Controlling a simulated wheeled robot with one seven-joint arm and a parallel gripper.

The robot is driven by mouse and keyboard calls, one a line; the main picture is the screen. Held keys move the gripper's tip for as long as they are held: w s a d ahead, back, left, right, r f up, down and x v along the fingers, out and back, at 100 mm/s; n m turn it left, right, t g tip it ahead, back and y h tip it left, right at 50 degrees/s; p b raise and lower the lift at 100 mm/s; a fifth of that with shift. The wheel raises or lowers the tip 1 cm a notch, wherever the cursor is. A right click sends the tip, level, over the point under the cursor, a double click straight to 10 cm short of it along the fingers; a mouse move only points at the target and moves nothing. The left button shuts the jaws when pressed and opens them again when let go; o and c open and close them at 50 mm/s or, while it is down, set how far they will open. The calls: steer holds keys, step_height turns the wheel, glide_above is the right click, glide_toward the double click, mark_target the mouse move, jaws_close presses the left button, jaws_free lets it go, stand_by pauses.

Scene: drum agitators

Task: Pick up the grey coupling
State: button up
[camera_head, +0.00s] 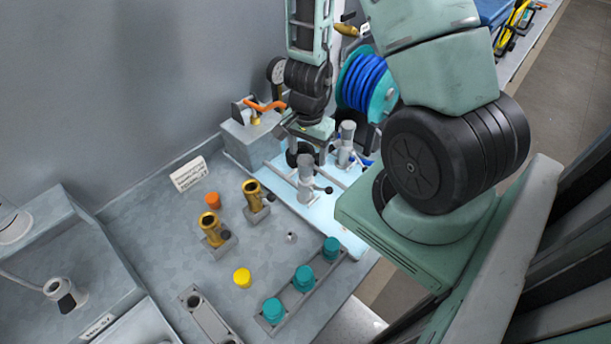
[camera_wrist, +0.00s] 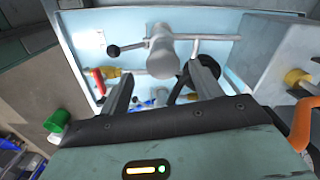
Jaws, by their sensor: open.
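A small grey piece (camera_head: 291,237), which looks like the grey coupling, stands on the grey bench right of the brass fittings. It is too small to make out in detail, and I do not see it in the wrist view. My gripper (camera_head: 305,146) is over the light blue board, behind and above the grey piece, well apart from it. In the wrist view my gripper (camera_wrist: 164,82) has its two fingers spread with nothing held. A grey clamp body (camera_wrist: 163,52) with a black-knobbed lever shows beyond and between the fingers.
Brass fittings (camera_head: 211,230), an orange cap (camera_head: 212,200) and a yellow cap (camera_head: 242,277) stand left of the grey piece. Teal caps (camera_head: 303,279) sit in a rail in front. Grey clamps (camera_head: 306,180) rise from the light blue board (camera_head: 336,218). A blue hose reel (camera_head: 366,82) stands behind.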

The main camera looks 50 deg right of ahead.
mark_target(305, 169)
steer(key=shift+w+a+f, duration=0.1)
steer(key=shift+w+f, duration=0.05)
steer(key=shift+f, duration=1.65)
steer(key=shift+w+a+f, duration=0.1)
steer(key=shift+f, duration=1.65)
steer(key=c, duration=1.3)
steer(key=shift+d+r, duration=0.1)
steer(key=shift+r, duration=0.05)
step_height(305, 169, up, 18)
steer(key=p, duration=0.7)
